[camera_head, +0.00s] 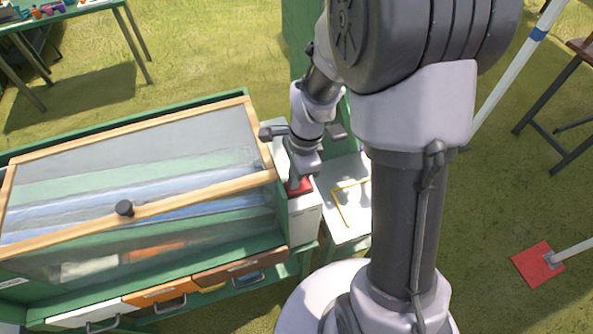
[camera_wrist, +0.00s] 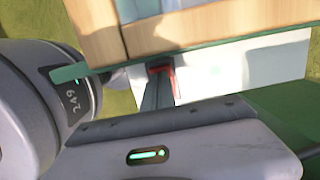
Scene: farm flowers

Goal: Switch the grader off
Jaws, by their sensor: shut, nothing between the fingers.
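The grader (camera_head: 150,195) is a long green case with a wood-framed clear lid, at the left in the head view. At its right end is a white box (camera_head: 305,222) with a red part (camera_head: 305,186) on top, perhaps its switch. My gripper (camera_head: 294,182) points down at this red part, shut and empty, at or very near it. In the wrist view my fingers (camera_wrist: 157,92) reach to the red part (camera_wrist: 173,70) on a white surface (camera_wrist: 240,65). The fingers hide most of the red part, so I cannot tell its position or whether they touch.
Drawers with handles (camera_head: 165,295) line the grader's front. A white-topped stand (camera_head: 345,225) with a yellow outline is just right of the box. A table (camera_head: 60,25) stands at the back left. A pole on a red foot (camera_head: 538,264) stands at the right on grass.

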